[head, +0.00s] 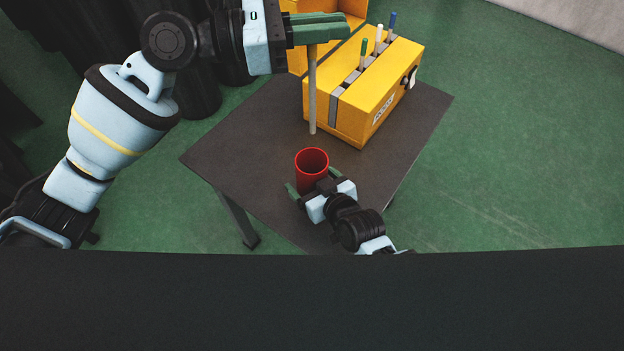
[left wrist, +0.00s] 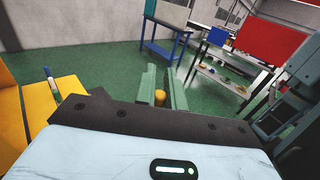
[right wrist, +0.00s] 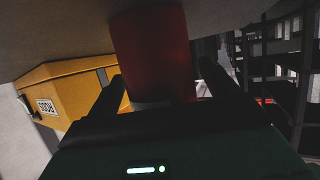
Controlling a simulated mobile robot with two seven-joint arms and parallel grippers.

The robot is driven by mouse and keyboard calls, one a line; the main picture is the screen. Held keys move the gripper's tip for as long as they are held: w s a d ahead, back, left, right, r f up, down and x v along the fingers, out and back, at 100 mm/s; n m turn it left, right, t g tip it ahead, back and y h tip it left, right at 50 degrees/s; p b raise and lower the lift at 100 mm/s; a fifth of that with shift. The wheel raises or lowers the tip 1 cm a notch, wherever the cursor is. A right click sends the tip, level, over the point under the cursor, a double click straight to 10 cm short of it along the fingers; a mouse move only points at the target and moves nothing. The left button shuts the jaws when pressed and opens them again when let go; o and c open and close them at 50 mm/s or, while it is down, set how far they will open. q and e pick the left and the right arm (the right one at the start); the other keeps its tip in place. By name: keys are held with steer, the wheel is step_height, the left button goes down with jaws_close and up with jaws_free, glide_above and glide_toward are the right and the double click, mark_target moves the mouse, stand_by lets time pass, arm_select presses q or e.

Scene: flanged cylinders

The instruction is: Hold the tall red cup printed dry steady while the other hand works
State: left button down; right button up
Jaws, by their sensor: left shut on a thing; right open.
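The tall red cup (head: 311,170) stands upright on the dark table near its front edge; its print is not visible. My right gripper (head: 314,182) is open, low at the cup, with one finger on each side of it. In the right wrist view the cup (right wrist: 152,50) shows between the two dark fingers, with gaps visible. My left gripper (head: 320,30) is high above the table and shut on a grey rod (head: 312,95) that hangs upright behind the cup, apart from it. The rod's yellow end (left wrist: 159,97) shows between the fingers in the left wrist view.
A yellow box (head: 375,90) with a slotted top stands behind and right of the cup, holding green, white and blue-topped sticks. Another yellow container (head: 355,8) is behind it. The dark table (head: 235,150) is bare left of the cup.

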steer(key=shift+c, duration=0.5)
steer(key=c, duration=1.2)
steer(key=shift+o, duration=0.2)
arm_select(q)
glide_above(312, 89)
steer(key=d, duration=0.2)
steer(key=shift+w+a+f, duration=0.1)
steer(key=shift+w+f, duration=0.15)
steer(key=shift+f, duration=0.8)
steer(key=shift+w+a+f, duration=0.1)
steer(key=shift+w+f, duration=0.1)
steer(key=shift+f, duration=0.8)
steer(key=shift+f, duration=1.45)
